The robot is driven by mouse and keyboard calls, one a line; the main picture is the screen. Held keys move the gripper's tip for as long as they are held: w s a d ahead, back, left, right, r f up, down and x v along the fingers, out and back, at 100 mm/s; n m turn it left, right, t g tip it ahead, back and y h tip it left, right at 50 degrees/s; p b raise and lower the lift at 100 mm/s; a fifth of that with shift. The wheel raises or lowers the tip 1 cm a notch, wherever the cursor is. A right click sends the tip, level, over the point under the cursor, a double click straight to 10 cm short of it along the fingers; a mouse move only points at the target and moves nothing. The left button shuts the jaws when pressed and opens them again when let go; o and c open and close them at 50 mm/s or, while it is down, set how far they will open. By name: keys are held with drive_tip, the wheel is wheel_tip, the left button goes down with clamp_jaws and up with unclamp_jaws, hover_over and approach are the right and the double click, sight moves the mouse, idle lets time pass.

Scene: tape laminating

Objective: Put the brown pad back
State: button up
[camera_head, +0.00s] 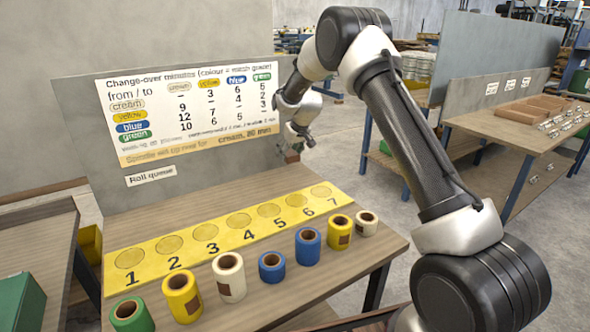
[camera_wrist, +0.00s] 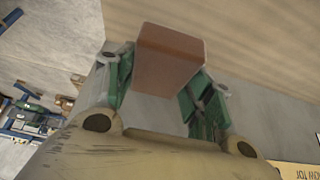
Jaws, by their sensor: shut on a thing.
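The brown pad (camera_wrist: 168,59) is a small brown block held between the two green-sided fingers of my gripper (camera_wrist: 158,85) in the wrist view. In the head view my gripper (camera_head: 296,140) hangs above the back right of the roll table, in front of the grey board. The brown pad (camera_head: 292,157) shows there as a small brown patch under the fingertips, apart from the table top. My gripper is shut on the pad.
The table (camera_head: 190,205) holds a yellow strip (camera_head: 226,223) numbered 1 to 7 with empty circles. Several green, yellow, cream and blue rolls (camera_head: 228,277) stand in front of it. A right-hand bench (camera_head: 510,122) carries brown blocks (camera_head: 530,108) and small metal parts. Floor shows between the tables.

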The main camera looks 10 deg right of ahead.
wheel_tip(320, 180, down, 6)
drive_tip(key=shift+f, duration=0.25)
drive_tip(key=shift+f, duration=0.15)
drive_tip(key=o, duration=1)
drive_tip(key=shift+c, duration=0.2)
